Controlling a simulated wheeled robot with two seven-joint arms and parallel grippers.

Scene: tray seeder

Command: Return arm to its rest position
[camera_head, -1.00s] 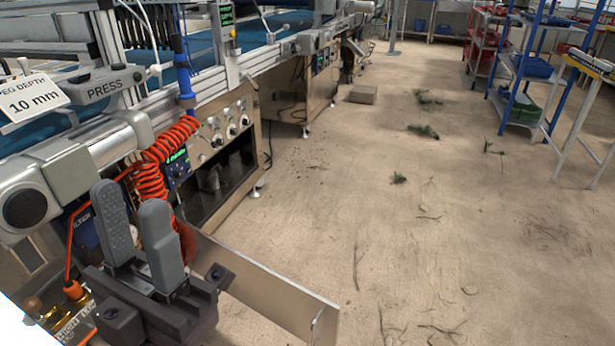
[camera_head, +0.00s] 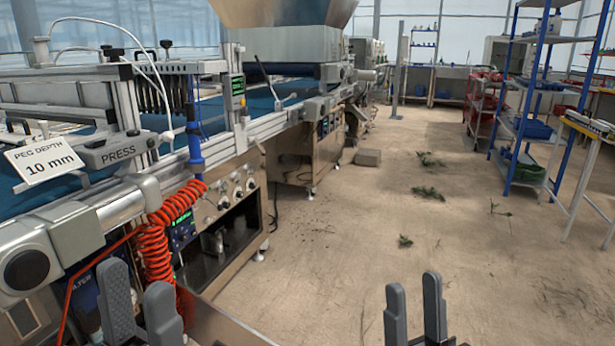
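My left gripper (camera_head: 138,292) is at the lower left of the head view, its two grey fingers pointing up. A narrow gap shows between them and nothing is held there. My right gripper (camera_head: 415,300) is at the bottom, right of the middle, over the floor. Its two grey fingers also point up, apart and empty. The bodies of both grippers are mostly cut off by the lower edge, and little of either arm shows.
The seeder machine (camera_head: 228,210) runs along the left, with a coiled orange hose (camera_head: 155,245) just behind my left gripper. A blue shelf rack (camera_head: 530,110) stands at the right. The floor (camera_head: 330,250) between is open, with scattered plant debris and a small block (camera_head: 367,157).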

